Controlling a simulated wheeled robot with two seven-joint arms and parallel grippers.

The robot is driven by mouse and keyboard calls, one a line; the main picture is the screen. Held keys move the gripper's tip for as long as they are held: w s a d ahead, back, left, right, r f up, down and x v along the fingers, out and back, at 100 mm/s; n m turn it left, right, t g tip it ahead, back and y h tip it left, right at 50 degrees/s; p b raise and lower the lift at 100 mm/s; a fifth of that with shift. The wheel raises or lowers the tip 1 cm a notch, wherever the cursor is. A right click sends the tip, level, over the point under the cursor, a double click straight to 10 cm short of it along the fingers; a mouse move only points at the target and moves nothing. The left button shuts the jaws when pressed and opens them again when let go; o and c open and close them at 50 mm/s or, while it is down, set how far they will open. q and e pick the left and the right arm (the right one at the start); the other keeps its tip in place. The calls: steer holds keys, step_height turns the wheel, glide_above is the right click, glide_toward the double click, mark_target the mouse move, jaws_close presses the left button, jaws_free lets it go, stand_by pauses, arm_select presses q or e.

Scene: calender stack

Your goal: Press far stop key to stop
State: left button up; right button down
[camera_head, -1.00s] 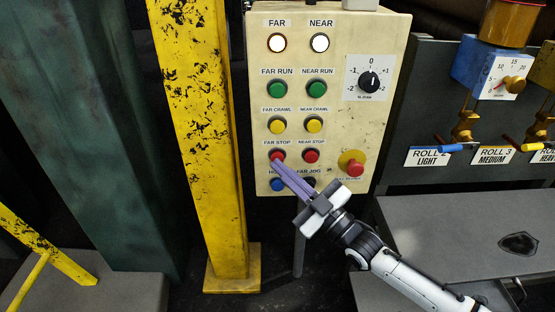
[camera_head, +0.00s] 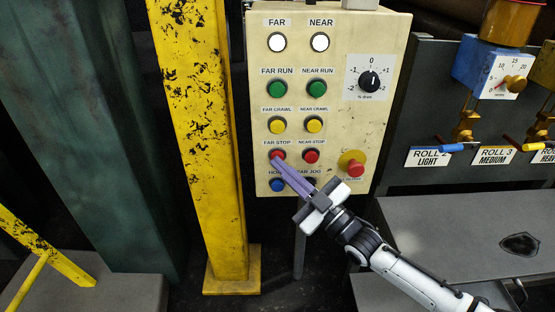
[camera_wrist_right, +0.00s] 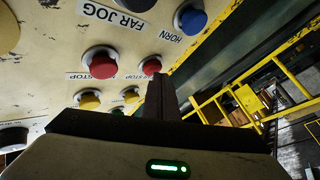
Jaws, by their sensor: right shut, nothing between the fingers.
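The red far stop key (camera_head: 277,154) sits on the cream control panel (camera_head: 350,25), under its FAR STOP label. My right gripper (camera_head: 276,164) is shut and empty. Its narrow purple fingers point up-left, with the tips at the lower edge of the far stop key; I cannot tell whether they touch it. In the right wrist view the far stop key (camera_wrist_right: 152,66) shows just beyond the shut fingertips (camera_wrist_right: 157,76). The red near stop key (camera_head: 311,156) is to its right. The FAR lamp (camera_head: 277,43) and NEAR lamp (camera_head: 320,43) both look white. My left gripper is not in view.
The blue horn key (camera_head: 277,185) lies just below the fingers, and the yellow far crawl key (camera_head: 277,125) above. A red emergency knob (camera_head: 354,168) protrudes at the panel's lower right. A yellow post (camera_head: 195,100) stands close left of the panel.

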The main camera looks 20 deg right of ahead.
steer(key=shift+s+a+p, duration=0.25)
steer(key=shift+s+p, duration=0.45)
steer(key=shift+s, duration=0.2)
steer(key=s+p, duration=0.1)
steer(key=s, duration=0.1)
steer(key=s+a+p, duration=0.1)
steer(key=s+p, duration=0.1)
steer(key=shift+s+a, duration=0.2)
steer(key=shift+s, duration=0.2)
stand_by(0.3)
